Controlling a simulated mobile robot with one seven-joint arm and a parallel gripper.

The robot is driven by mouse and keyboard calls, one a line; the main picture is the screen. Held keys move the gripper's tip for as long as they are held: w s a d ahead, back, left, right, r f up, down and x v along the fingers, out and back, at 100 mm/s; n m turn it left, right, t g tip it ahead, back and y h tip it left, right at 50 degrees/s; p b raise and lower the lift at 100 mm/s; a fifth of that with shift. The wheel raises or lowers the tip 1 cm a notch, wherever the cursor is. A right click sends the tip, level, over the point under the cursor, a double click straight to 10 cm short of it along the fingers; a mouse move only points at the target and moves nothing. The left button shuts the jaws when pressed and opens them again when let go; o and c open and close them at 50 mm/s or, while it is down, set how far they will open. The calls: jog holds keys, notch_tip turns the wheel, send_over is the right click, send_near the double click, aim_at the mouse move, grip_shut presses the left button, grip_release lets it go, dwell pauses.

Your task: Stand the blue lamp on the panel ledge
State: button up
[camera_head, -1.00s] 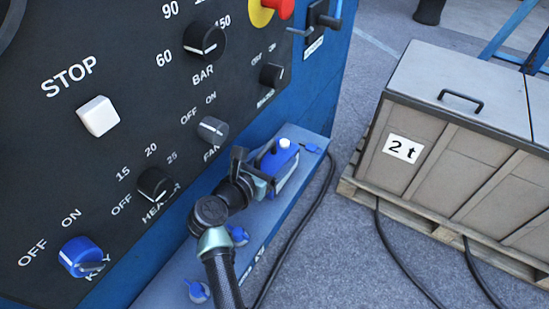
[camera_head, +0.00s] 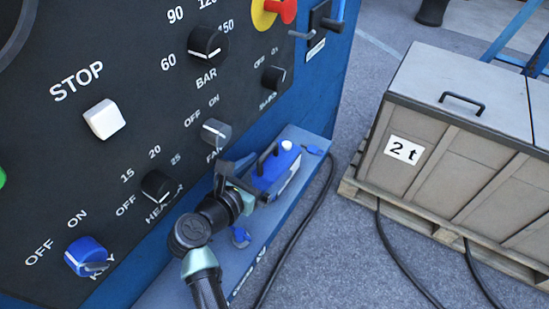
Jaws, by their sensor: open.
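The blue lamp (camera_head: 272,171) has a blue body, a white cap on top and a dark handle. It appears upright on the blue panel ledge (camera_head: 306,140), towards the ledge's far end. My gripper (camera_head: 243,178) is open, just left of and nearer than the lamp. It looks empty and clear of the lamp's handle, though a small contact low down cannot be ruled out. My wrist hides part of the ledge and the lamp's near lower side.
The black control panel (camera_head: 130,60) with knobs and a white STOP button (camera_head: 104,119) rises left of the ledge. A blue fitting (camera_head: 241,237) sits on the ledge near my wrist. A crate marked 2 t (camera_head: 440,170) stands right on a pallet. Cables cross the floor.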

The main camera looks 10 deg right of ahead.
jog(key=v, duration=0.7)
jog(key=shift+s+a, duration=0.1)
